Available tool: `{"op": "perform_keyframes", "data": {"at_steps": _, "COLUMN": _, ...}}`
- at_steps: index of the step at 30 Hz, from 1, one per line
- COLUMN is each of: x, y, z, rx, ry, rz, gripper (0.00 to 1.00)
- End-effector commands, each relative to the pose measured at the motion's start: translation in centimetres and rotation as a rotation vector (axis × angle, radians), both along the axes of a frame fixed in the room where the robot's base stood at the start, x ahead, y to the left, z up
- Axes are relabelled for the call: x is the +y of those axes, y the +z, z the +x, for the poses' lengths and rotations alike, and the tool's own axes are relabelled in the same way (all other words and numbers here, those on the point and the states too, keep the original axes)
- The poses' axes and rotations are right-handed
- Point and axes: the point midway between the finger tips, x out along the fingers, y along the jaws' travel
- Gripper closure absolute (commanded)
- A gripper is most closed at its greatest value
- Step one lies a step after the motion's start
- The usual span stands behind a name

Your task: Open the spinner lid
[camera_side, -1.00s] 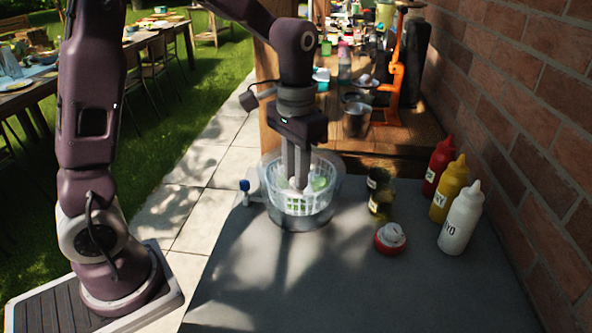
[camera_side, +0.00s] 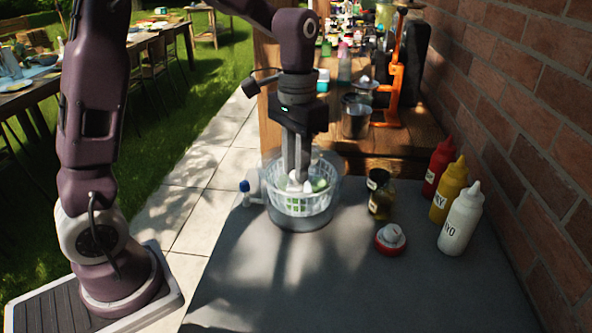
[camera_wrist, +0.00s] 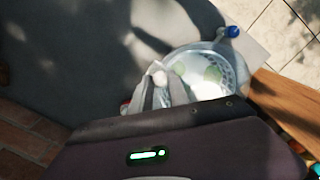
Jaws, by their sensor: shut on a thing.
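The salad spinner (camera_side: 303,215) stands on the grey table, a clear bowl with a white basket inside and green pieces showing through. It also shows in the wrist view (camera_wrist: 228,62), with a blue-tipped handle (camera_wrist: 232,31) at its edge. In the side view this blue end (camera_side: 244,186) is at the bowl's left. My gripper (camera_side: 297,180) points straight down over the middle of the spinner. Its fingers are shut on a whitish part at the spinner's top, probably the lid knob (camera_side: 293,187); the fingers hide most of it. The clear lid's edge is hard to make out.
Right of the spinner stand a dark jar (camera_side: 380,194) and a red-and-white round item (camera_side: 390,238). Red (camera_side: 438,166), yellow (camera_side: 448,190) and white (camera_side: 461,219) squeeze bottles line the brick wall. A wooden shelf (camera_side: 405,135) is behind. The front of the table is clear.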

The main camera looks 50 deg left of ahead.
Motion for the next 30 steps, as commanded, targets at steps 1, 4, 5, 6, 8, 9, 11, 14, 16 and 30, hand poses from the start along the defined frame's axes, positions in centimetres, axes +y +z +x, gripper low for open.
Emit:
{"op": "perform_keyframes", "data": {"at_steps": 1, "x": 0.2, "y": 0.5, "z": 0.3, "rx": 0.016, "ry": 0.004, "rz": -0.018, "gripper": 1.0}}
{"op": "perform_keyframes", "data": {"at_steps": 4, "x": 0.6, "y": 1.7, "z": 0.6, "rx": 0.064, "ry": 0.003, "rz": -0.066, "gripper": 1.0}}
{"op": "perform_keyframes", "data": {"at_steps": 5, "x": 0.8, "y": 2.1, "z": 0.8, "rx": 0.081, "ry": 0.004, "rz": -0.081, "gripper": 1.0}}
{"op": "perform_keyframes", "data": {"at_steps": 6, "x": 1.0, "y": 2.6, "z": 1.0, "rx": 0.1, "ry": 0.003, "rz": -0.102, "gripper": 1.0}}
{"op": "perform_keyframes", "data": {"at_steps": 8, "x": 1.3, "y": 3.3, "z": 1.2, "rx": 0.13, "ry": 0.004, "rz": -0.132, "gripper": 1.0}}
{"op": "perform_keyframes", "data": {"at_steps": 9, "x": 1.5, "y": 3.7, "z": 1.5, "rx": 0.149, "ry": 0.003, "rz": -0.151, "gripper": 1.0}}
{"op": "perform_keyframes", "data": {"at_steps": 11, "x": 1.8, "y": 4.4, "z": 1.8, "rx": 0.177, "ry": 0.003, "rz": -0.179, "gripper": 1.0}}
{"op": "perform_keyframes", "data": {"at_steps": 14, "x": 2.2, "y": 5.3, "z": 2.2, "rx": 0.22, "ry": 0.002, "rz": -0.222, "gripper": 1.0}}
{"op": "perform_keyframes", "data": {"at_steps": 16, "x": 2.5, "y": 5.9, "z": 2.5, "rx": 0.246, "ry": 0.001, "rz": -0.247, "gripper": 1.0}}
{"op": "perform_keyframes", "data": {"at_steps": 30, "x": 3.4, "y": 7.4, "z": 3.4, "rx": 0.325, "ry": 0.001, "rz": -0.323, "gripper": 1.0}}
